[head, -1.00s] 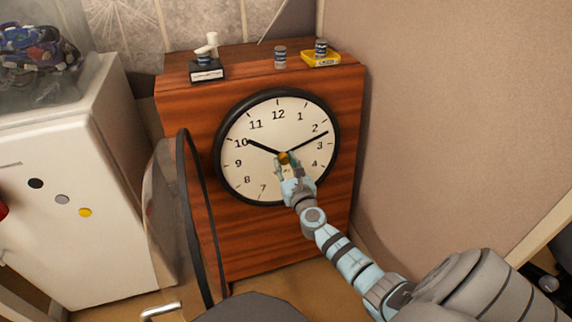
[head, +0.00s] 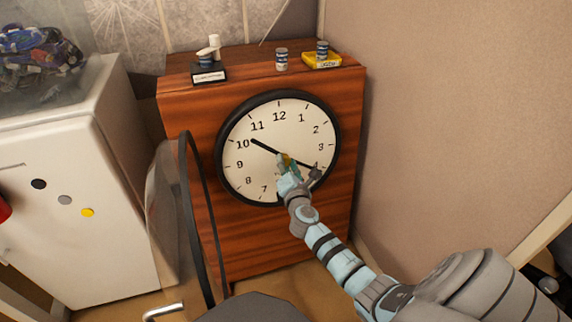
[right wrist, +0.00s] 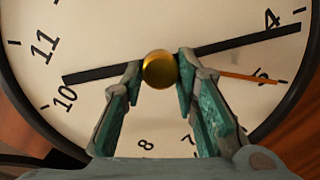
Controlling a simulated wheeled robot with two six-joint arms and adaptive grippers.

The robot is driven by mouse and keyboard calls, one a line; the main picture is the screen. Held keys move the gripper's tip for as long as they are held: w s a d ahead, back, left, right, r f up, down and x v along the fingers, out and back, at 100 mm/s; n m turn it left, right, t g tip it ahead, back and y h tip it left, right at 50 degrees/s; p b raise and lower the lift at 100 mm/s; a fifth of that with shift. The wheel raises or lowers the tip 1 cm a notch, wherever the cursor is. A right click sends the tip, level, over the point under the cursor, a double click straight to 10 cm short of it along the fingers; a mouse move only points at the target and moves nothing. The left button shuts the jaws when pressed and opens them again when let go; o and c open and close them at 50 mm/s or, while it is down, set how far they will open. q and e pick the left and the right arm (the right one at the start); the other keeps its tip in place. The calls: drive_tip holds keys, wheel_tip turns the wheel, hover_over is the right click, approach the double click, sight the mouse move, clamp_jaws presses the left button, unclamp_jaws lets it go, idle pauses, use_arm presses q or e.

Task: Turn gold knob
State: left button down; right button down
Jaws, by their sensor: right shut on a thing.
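The gold knob (right wrist: 160,70) sits at the centre of the clock face, where the black hands meet. In the head view the gold knob (head: 285,159) is partly covered by my right gripper (head: 285,163). In the right wrist view the fingers of my right gripper (right wrist: 160,73) are closed on either side of the knob and touch it. The clock (head: 233,140) is round with a black rim and cream face. Its short hand points near 10 and its long hand near 4. A thin orange hand (right wrist: 250,77) points near 5. My left gripper is not in view.
The clock is on a reddish wood cabinet (head: 190,110). Small cans (head: 281,60), a black box (head: 209,74) and a yellow box (head: 322,63) stand on top. An open round glass door (head: 165,215) stands left of the face. A white cabinet (head: 75,190) is further left.

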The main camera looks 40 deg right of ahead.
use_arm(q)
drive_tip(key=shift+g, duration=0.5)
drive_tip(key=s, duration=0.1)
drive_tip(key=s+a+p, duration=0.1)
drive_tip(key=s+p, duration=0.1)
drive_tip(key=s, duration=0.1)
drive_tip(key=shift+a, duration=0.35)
use_arm(e)
drive_tip(key=m, duration=0.5)
drive_tip(key=m+g, duration=0.1)
drive_tip(key=m, duration=0.4)
drive_tip(key=shift+r+g+y, duration=0.15)
drive_tip(key=shift+g+y, duration=0.15)
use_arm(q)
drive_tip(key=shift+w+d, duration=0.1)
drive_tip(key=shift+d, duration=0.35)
use_arm(e)
drive_tip(key=c, duration=1.2)
unclamp_jaws()
drive_tip(key=shift+c, duration=0.2)
drive_tip(key=shift+s+r, duration=0.1)
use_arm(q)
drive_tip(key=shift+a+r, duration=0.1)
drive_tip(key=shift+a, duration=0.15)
use_arm(e)
drive_tip(key=v, duration=1.2)
